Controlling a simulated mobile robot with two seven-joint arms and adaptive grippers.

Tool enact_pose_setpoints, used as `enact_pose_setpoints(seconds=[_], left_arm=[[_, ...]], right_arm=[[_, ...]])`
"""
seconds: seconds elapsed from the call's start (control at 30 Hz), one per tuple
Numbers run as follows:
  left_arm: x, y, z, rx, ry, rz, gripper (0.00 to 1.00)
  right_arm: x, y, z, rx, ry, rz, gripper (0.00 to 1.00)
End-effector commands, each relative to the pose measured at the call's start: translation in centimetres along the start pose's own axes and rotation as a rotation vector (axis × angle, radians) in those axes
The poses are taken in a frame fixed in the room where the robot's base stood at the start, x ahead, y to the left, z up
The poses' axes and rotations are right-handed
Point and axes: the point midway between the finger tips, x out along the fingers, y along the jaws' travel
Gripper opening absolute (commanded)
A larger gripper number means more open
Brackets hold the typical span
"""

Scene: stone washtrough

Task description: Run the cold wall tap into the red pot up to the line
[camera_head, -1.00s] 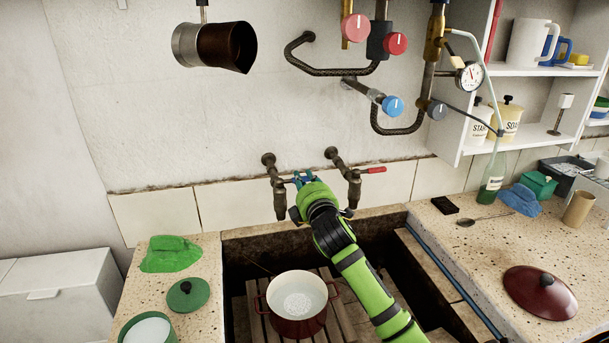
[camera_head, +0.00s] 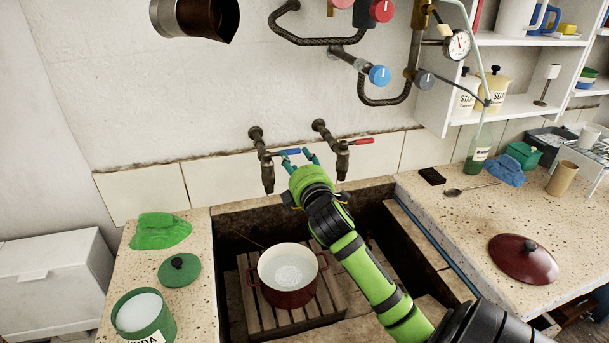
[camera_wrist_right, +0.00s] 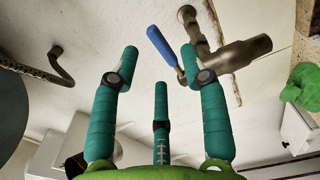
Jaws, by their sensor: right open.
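The cold wall tap (camera_head: 262,160) is the left of two bronze taps and has a blue lever (camera_head: 290,152) pointing right. No stream shows below its spout. My right gripper (camera_head: 302,160) is open, its teal fingers close to the lever's free end. In the right wrist view the blue lever (camera_wrist_right: 160,46) lies ahead of the spread fingers, with nothing between them. The red pot (camera_head: 288,298) stands upright on a slatted wooden rack in the trough, below the taps. My left gripper is out of view.
A second tap with a red lever (camera_head: 362,141) is just right of my gripper. Pipes with a blue knob (camera_head: 380,75) hang above. A green lid (camera_head: 179,270) and soda tin (camera_head: 143,318) stand on the left counter, a dark red lid (camera_head: 523,260) on the right.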

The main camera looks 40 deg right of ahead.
Motion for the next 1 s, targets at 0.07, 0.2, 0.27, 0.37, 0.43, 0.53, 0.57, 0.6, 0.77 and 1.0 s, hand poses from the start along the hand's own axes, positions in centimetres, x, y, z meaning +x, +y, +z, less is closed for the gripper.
enact_pose_setpoints(seconds=[0.07, 0.2, 0.27, 0.37, 0.43, 0.53, 0.57, 0.6, 0.77, 1.0], left_arm=[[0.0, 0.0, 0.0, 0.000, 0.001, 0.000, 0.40], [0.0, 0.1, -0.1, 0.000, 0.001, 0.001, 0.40], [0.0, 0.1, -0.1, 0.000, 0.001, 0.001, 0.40], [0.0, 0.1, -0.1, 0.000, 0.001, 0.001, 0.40], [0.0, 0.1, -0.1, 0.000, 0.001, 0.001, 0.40], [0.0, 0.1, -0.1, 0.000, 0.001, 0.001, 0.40], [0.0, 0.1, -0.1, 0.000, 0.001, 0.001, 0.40], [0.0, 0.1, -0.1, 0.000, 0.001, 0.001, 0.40], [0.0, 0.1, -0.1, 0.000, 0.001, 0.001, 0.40], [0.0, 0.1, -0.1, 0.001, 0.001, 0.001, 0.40]], right_arm=[[-1.9, -0.1, 0.0, -0.001, 0.001, -0.002, 0.45], [-4.6, -0.1, 0.0, 0.000, 0.000, -0.002, 0.45], [-5.6, -0.1, 0.0, 0.001, 0.000, -0.002, 0.45], [-6.7, -0.1, 0.0, 0.001, 0.000, -0.001, 0.45], [-7.2, 0.0, 0.0, 0.000, -0.001, -0.001, 0.45], [-7.5, 0.0, 0.0, 0.001, -0.001, 0.000, 0.45], [-7.5, 0.0, 0.0, 0.001, -0.001, -0.001, 0.45], [-7.6, 0.0, 0.0, 0.000, -0.001, -0.001, 0.45], [-7.5, 0.0, 0.0, 0.000, -0.001, 0.000, 0.45], [-7.5, 0.0, 0.0, 0.000, -0.001, 0.000, 0.45]])
